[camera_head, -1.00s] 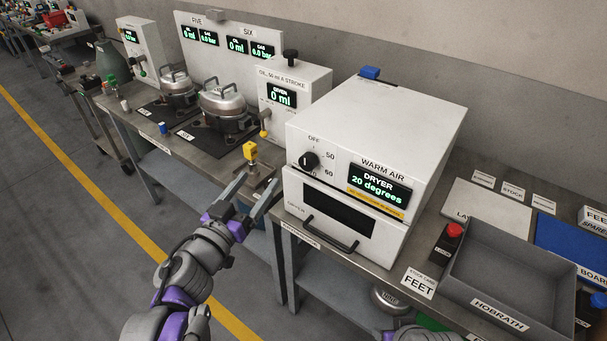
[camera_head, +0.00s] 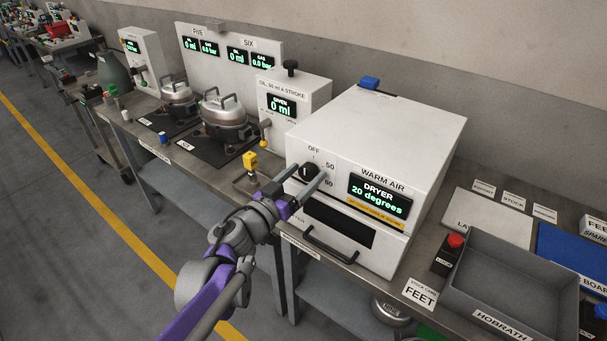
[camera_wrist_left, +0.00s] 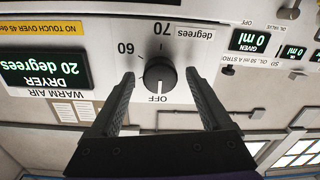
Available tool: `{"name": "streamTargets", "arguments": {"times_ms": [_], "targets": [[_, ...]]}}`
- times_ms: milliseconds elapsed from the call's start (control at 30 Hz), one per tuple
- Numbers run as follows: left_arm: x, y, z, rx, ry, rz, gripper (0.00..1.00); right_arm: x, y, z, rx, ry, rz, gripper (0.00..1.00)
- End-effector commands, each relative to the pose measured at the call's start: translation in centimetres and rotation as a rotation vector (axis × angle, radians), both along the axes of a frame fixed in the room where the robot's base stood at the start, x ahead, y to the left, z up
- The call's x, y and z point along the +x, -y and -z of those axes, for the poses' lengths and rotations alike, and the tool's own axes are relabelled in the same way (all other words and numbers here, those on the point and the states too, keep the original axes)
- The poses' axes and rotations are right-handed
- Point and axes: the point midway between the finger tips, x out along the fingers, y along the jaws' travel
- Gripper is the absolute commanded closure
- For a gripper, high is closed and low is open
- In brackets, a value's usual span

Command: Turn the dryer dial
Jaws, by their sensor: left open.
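The dryer (camera_head: 375,130) is a white box on the bench, with a display reading 20 degrees. Its black dial (camera_head: 309,172) is on the front at the left, beside the marks OFF, 50 and 60. In the left wrist view, which is upside down, the dial (camera_wrist_left: 160,75) has its white pointer line toward OFF. My left gripper (camera_head: 308,174) is open, its two fingers on either side of the dial. In the left wrist view the left gripper (camera_wrist_left: 160,82) shows gaps between fingers and dial. I cannot tell whether the fingertips touch the panel. My right gripper is not in view.
An oven-like door with a handle (camera_head: 330,252) is below the dial. A yellow-topped valve (camera_head: 250,161) and an oil unit (camera_head: 292,105) stand to the left. A grey tray (camera_head: 505,270) and a red-button box (camera_head: 448,253) are to the right.

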Motion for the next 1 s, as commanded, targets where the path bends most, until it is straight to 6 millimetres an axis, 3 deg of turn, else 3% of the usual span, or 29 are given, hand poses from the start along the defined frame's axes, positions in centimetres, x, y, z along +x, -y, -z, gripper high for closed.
{"name": "streamTargets", "arguments": {"times_ms": [267,733,1000], "targets": [[0.19,0.13,0.02,-0.001,-0.001,0.0,0.18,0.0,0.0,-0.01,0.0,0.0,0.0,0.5],[0.17,0.11,0.01,-0.001,-0.001,-0.001,0.99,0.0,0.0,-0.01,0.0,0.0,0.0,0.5],[0.15,0.11,0.02,0.016,0.012,-0.001,1.0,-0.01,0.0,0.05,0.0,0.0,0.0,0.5]]}}
